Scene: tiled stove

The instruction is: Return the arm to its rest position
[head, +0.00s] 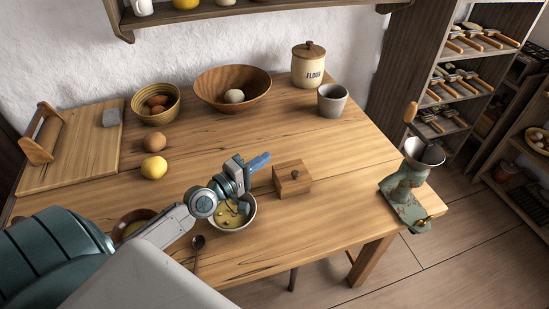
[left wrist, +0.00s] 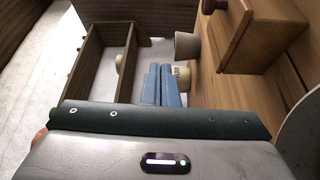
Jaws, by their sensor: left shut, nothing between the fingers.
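My left arm comes in from the lower left of the head view. Its left gripper (head: 262,160) is above the table, over the small bowl (head: 247,218) with yellow contents and just left of the wooden box (head: 292,180). In the left wrist view the blue fingers of the left gripper (left wrist: 161,85) lie side by side, shut and empty. The arm hides part of the small bowl and part of a brown bowl (head: 127,219) at the left. My right gripper is in neither view.
A hand grinder (head: 404,187) stands at the table's right edge. At the back are the flour jar (head: 308,66), a grey cup (head: 331,100) and a wide wooden bowl (head: 213,94). The table's middle is clear.

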